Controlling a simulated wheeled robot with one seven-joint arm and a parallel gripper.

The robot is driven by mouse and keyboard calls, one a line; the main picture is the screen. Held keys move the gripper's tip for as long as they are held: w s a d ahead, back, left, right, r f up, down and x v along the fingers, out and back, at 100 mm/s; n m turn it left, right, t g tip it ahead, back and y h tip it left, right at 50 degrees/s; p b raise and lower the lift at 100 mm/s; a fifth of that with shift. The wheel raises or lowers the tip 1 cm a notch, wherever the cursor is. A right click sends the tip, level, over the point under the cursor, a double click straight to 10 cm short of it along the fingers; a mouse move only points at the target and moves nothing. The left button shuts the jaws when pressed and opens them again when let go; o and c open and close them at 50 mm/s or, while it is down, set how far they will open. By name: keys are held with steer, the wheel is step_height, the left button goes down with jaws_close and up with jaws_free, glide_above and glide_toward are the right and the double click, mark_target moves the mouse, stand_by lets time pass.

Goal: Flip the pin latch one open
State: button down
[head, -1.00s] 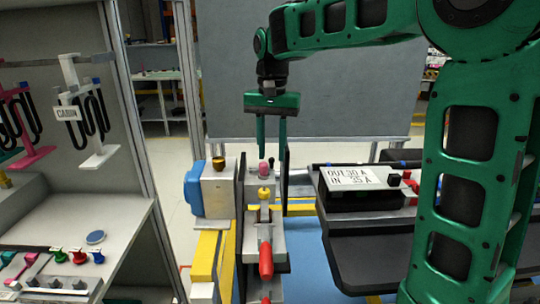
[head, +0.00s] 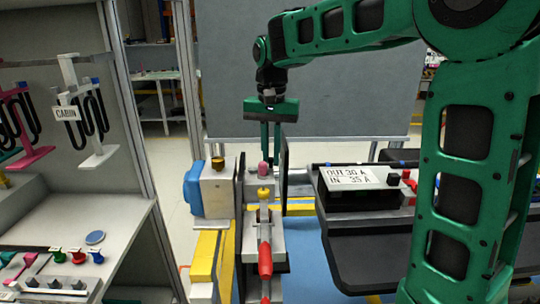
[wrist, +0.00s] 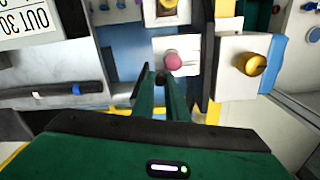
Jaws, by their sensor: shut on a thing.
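My gripper (head: 269,160) points down just behind the pink knob (head: 263,168) on the narrow metal fixture. Its two green fingers are close together. In the wrist view the fingertips (wrist: 161,78) are shut on a small dark part next to the pink knob (wrist: 173,61). This part seems to be the pin latch, mostly hidden between the fingers. I cannot tell its angle.
A yellow knob (head: 263,193) and a red handle (head: 265,258) sit nearer on the fixture. A grey block with a brass knob (head: 218,163) stands left. A dark upright plate (head: 284,177) and a labelled module (head: 355,178) stand right.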

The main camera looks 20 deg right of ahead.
steer(key=shift+w+a+n, duration=0.15)
steer(key=shift+w+n, duration=0.6)
steer(key=shift+n, duration=0.9)
steer(key=shift+w+a+n, duration=0.1)
steer(key=shift+w+n, duration=0.65)
steer(key=shift+n, duration=0.85)
steer(key=shift+w+a+n, duration=0.15)
steer(key=shift+w+n, duration=0.6)
steer(key=shift+n, duration=0.9)
steer(key=c, duration=1.7)
jaws_free()
steer(key=shift+c, duration=0.2)
steer(key=shift+r, duration=0.1)
step_height(320, 180, up, 10)
steer(key=shift+w+r, duration=0.15)
steer(key=shift+r, duration=0.1)
